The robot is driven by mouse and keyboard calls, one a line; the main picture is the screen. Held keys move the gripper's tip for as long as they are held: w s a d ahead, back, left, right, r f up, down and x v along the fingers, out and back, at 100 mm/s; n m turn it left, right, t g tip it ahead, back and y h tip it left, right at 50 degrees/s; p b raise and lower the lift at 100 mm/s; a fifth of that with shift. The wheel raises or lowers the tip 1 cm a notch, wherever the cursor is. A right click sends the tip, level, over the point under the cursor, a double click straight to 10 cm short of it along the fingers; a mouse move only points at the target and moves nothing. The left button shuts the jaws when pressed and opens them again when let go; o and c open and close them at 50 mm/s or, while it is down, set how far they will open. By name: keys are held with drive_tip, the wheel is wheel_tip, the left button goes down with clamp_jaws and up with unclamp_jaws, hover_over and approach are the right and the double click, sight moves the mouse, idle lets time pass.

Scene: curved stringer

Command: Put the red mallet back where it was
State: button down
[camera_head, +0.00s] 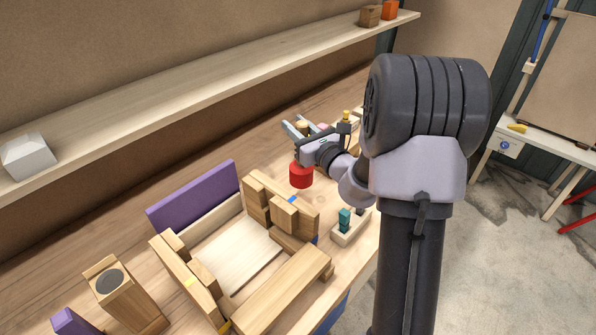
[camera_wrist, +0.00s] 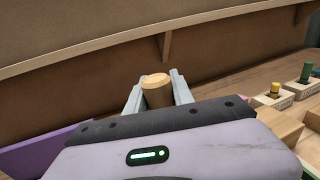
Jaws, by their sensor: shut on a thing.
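The red mallet shows its red cylindrical head (camera_head: 301,175) in the head view, below my gripper (camera_head: 301,130). Its pale wooden handle (camera_wrist: 157,92) stands between the two grey fingers in the wrist view, with its round end up. My gripper is shut on the handle, and the mallet hangs head down, roughly upright. The head is over the bench, close behind the wooden block frame (camera_head: 272,293). I cannot tell whether it touches the bench top. The lower handle and the head are hidden in the wrist view.
A purple board (camera_head: 193,197) stands left of the mallet. A small block with a teal peg (camera_head: 344,218) sits at right, near my arm. A wooden block with a dark disc (camera_head: 110,282) stands front left. A long shelf (camera_head: 215,88) runs along the wall behind.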

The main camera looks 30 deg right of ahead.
wheel_tip(320, 180, down, 6)
drive_tip(key=shift+w+f+b, duration=0.1)
drive_tip(key=shift+b, duration=1.1)
drive_tip(key=shift+r, duration=0.2)
drive_tip(key=shift+f, duration=0.2)
drive_tip(key=c, duration=1.1)
unclamp_jaws()
